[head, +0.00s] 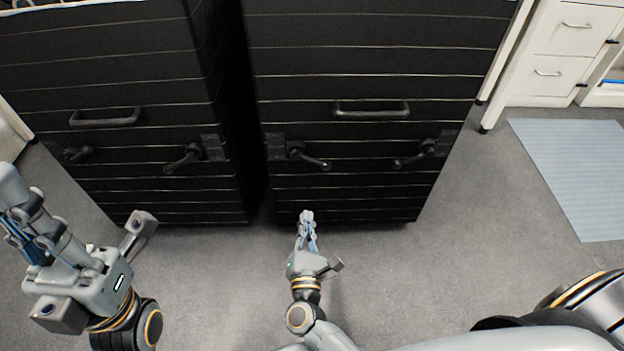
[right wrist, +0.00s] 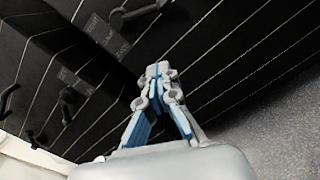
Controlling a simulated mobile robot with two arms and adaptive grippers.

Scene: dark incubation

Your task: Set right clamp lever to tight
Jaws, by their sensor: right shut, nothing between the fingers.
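Two black ribbed cabinets stand side by side in the head view, each with a clamp lever at its left and right. On the right cabinet (head: 375,60), the right clamp lever (head: 413,160) slopes down to the left from its bracket. The left clamp lever (head: 315,161) slopes down to the right. My right gripper (head: 307,214) is shut and empty, low in front of the right cabinet and apart from both levers. Its closed fingertips also show in the right wrist view (right wrist: 158,70). My left gripper (head: 25,215) is at the left; its fingertips are not clear.
The left cabinet (head: 105,60) has similar levers (head: 185,160). A bar handle (head: 371,111) sits above the right cabinet's levers. White drawers (head: 570,45) and a pale blue mat (head: 580,175) are at the right. Grey floor in front is clear.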

